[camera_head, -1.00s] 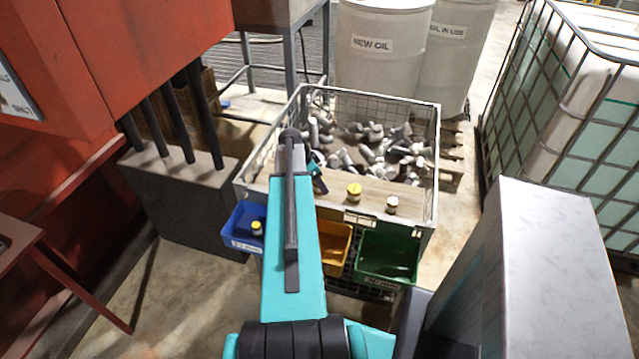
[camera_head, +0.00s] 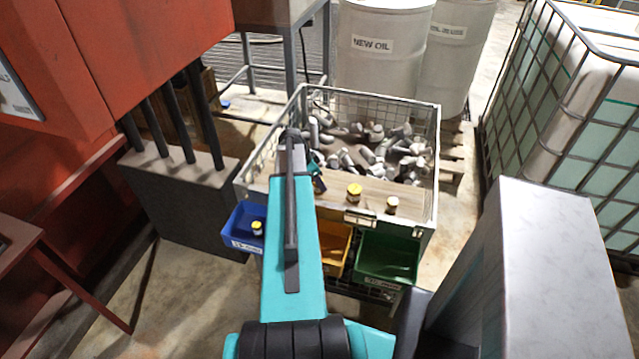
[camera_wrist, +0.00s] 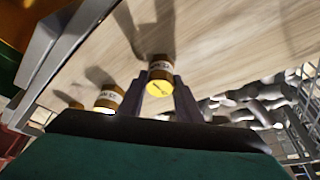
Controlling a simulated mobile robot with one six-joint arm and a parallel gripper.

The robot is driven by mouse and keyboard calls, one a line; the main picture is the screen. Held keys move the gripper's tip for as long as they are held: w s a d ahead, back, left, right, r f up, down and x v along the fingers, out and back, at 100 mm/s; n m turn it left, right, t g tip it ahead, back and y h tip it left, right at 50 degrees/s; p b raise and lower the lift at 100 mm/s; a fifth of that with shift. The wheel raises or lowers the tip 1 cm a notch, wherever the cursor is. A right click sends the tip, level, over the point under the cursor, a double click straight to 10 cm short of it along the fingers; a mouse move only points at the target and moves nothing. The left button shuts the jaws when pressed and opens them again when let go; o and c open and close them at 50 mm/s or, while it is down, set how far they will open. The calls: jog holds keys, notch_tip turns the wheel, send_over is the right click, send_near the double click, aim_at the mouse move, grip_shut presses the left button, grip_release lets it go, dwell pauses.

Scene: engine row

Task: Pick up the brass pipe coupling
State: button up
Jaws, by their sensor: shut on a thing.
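In the wrist view, my gripper (camera_wrist: 160,82) has its two dark fingers on either side of a brass pipe coupling (camera_wrist: 159,70), a short cylinder with a yellow end and a pale label band. It is shut on this coupling, at the wooden board (camera_wrist: 225,35); whether the coupling touches the board I cannot tell. Two similar labelled pieces stand beside it, a nearer one (camera_wrist: 108,98) and a partly hidden one (camera_wrist: 75,105). In the head view my arm hides the held coupling. A yellow-topped piece (camera_head: 354,192) and a pale-topped piece (camera_head: 392,204) stand on the board.
A wire-mesh crate (camera_head: 437,150) holds many grey fittings (camera_head: 365,150) behind the board. Blue (camera_head: 240,240), yellow (camera_head: 335,262) and green (camera_head: 388,275) bins hang at its front; the blue one holds a yellow-topped piece. White drums (camera_head: 383,75) stand behind, a caged tank (camera_head: 560,130) right.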

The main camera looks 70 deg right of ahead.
jog(key=shift+r, duration=0.1)
jog(key=shift+r+b, duration=1.15)
jog(key=shift+r, duration=3.8)
